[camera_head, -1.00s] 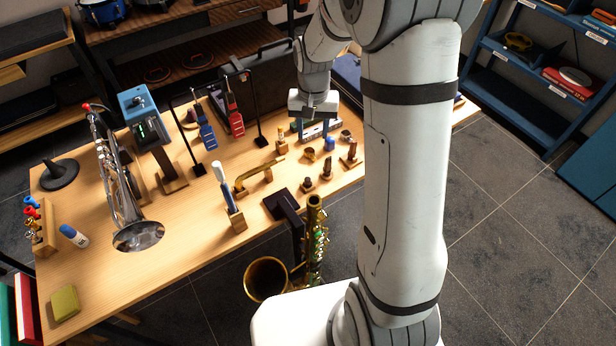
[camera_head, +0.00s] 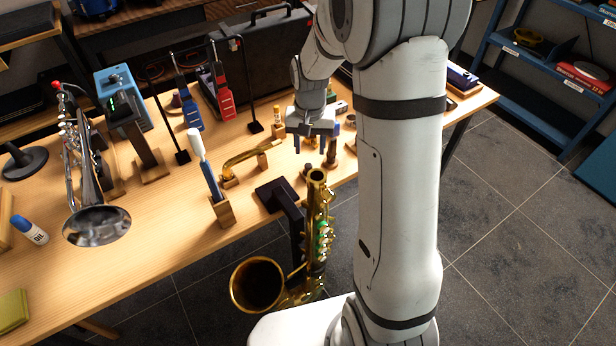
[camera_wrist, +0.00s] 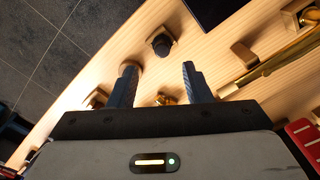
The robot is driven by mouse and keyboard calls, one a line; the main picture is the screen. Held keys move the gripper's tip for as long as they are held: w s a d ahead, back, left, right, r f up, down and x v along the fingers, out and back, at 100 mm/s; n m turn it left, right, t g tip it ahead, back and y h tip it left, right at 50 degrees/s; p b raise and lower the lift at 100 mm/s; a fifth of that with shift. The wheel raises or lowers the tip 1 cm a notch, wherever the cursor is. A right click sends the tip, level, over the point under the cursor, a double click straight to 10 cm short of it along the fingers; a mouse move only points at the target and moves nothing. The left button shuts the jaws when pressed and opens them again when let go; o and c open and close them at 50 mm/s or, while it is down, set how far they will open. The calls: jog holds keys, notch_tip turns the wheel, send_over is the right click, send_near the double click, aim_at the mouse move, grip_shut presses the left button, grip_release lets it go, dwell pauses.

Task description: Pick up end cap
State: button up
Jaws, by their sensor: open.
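My gripper (camera_head: 311,146) is open over the right part of the wooden table, pointing down. In the wrist view its two fingers (camera_wrist: 159,66) stand apart with nothing held. A dark round-topped piece on a small wooden block (camera_wrist: 162,43) lies ahead, beyond the fingertips. A small brass piece (camera_wrist: 164,99) shows between the fingers, nearer the palm and partly hidden. Another block with a dark piece (camera_wrist: 97,98) sits left of the left finger. I cannot tell for sure which of these is the end cap. In the head view the gripper hides several small parts.
A brass saxophone (camera_head: 318,220) stands at the table's front edge, beside a black stand (camera_head: 281,194). A curved brass neck (camera_head: 240,160) rests on blocks left of my gripper. A brush in a wooden holder (camera_head: 222,212), a trumpet (camera_head: 82,165) and an open case (camera_head: 262,60) are farther left and behind.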

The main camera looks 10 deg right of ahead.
aim_at(308, 165)
jog(key=f, duration=0.7)
jog(key=shift+s+a+f, duration=0.1)
jog(key=shift+a, duration=0.1)
jog(key=shift+c, duration=0.3)
jog(key=c, duration=0.9)
